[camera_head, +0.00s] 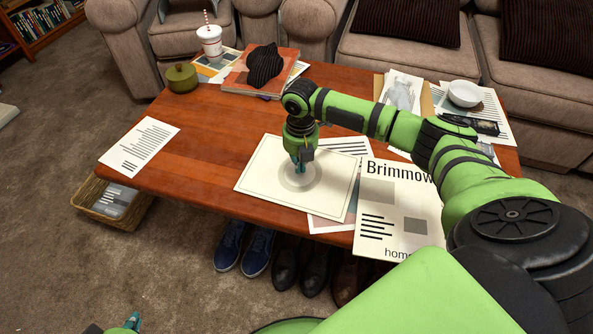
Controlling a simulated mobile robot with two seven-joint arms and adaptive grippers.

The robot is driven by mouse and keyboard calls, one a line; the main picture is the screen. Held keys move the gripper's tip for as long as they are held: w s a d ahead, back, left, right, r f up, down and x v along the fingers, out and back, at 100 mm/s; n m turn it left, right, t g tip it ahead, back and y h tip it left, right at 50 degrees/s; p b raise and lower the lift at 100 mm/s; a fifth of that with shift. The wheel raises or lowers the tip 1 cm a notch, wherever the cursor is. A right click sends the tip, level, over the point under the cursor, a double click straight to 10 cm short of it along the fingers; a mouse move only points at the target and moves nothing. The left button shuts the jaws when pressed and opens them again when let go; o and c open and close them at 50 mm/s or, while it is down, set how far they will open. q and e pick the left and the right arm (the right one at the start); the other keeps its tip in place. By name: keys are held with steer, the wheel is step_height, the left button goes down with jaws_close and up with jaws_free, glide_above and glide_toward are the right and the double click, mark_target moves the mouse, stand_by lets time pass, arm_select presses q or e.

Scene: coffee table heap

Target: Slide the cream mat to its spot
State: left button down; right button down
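The cream mat (262,172) lies flat near the middle of the wooden table, with a thin border line and a pale round mark. It overlaps papers on its right. My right gripper (299,168) points straight down over the round mark, its fingertips close together at or just above the surface. I cannot tell whether they touch it. Nothing shows between the fingers. My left gripper (132,321) is only partly in view at the bottom left edge, away from the table; its opening cannot be made out. No marked spot for the mat is clear to me.
The table's left middle (205,145) is bare wood. A printed sheet (142,146) lies at the left end. A green pot (182,78), a cup (210,42) and a book (240,78) with a dark item (264,65) stand behind. A bowl (465,93) and a Brimmow paper (400,205) are right.

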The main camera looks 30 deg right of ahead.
steer(key=shift+f, duration=0.5)
steer(key=shift+w+d+r, duration=0.1)
steer(key=shift+w+d, duration=0.35)
steer(key=shift+d, duration=0.15)
steer(key=shift+w+d+r, duration=0.1)
steer(key=shift+w+d, duration=0.3)
steer(key=shift+d, duration=0.2)
steer(key=shift+f, duration=0.1)
steer(key=shift+w+d+f+b, duration=0.1)
steer(key=shift+w+d+b, duration=0.15)
steer(key=shift+w+d, duration=0.3)
steer(key=shift+w+d+b, duration=0.25)
steer(key=shift+w+d, duration=0.05)
steer(key=shift+d, duration=0.4)
steer(key=shift+d, duration=0.1)
steer(key=shift+w+d+f+b, duration=0.1)
steer(key=shift+w+d+b, duration=0.35)
steer(key=shift+d, duration=0.15)
steer(key=shift+w+d+b, duration=0.3)
steer(key=shift+d+b, duration=0.1)
steer(key=shift+d, duration=0.15)
